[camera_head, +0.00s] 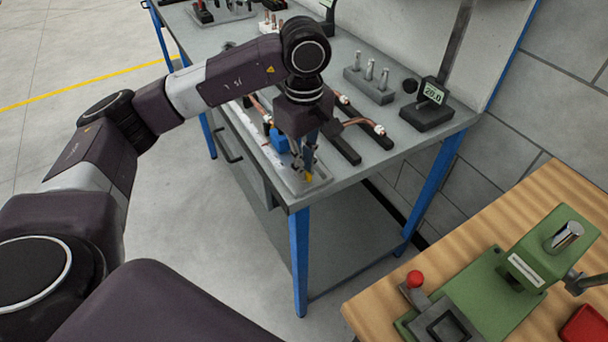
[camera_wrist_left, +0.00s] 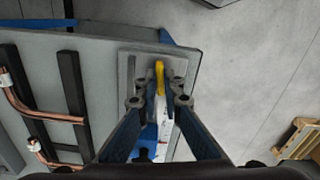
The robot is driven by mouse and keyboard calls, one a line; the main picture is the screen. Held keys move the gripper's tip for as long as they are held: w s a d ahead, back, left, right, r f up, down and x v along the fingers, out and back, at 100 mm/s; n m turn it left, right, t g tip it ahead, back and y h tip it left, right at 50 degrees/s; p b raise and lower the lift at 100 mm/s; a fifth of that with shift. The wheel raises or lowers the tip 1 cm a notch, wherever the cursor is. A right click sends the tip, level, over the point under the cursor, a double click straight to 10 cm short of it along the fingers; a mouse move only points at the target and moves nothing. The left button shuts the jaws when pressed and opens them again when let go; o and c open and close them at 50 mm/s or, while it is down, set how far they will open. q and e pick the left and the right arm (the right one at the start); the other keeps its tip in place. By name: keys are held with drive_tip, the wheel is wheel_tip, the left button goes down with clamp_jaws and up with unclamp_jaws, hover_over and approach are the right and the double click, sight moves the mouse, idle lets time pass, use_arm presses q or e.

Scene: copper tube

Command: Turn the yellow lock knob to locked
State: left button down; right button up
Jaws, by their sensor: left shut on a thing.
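The yellow lock knob (camera_head: 309,177) shows as a small patch at the near corner of the workbench. In the left wrist view the knob (camera_wrist_left: 159,76) is a narrow yellow bar, lying lengthwise up the picture on a grey plate (camera_wrist_left: 126,72). My left gripper (camera_head: 304,166) points down over it. In the left wrist view its fingertips (camera_wrist_left: 158,101) stand on either side of the knob's lower part, shut on it. The fingers hide part of the knob and any lock marking. A blue part (camera_head: 279,141) sits beside the gripper. My right gripper is not in view.
Copper tubes (camera_head: 360,122) lie across dark rails (camera_head: 342,147) beside the gripper. A grey block with metal pins (camera_head: 369,84) and a display unit (camera_head: 428,112) stand further right. A wooden table (camera_head: 385,306) holds a green fixture (camera_head: 490,298). Open floor lies left.

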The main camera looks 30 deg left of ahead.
use_arm(q)
drive_tip(key=shift+m+b, duration=0.8)
drive_tip(key=shift+m, duration=0.2)
drive_tip(key=shift+r, duration=0.1)
drive_tip(key=c, duration=2.1)
unclamp_jaws()
wheel_tip(320, 180, up, 12)
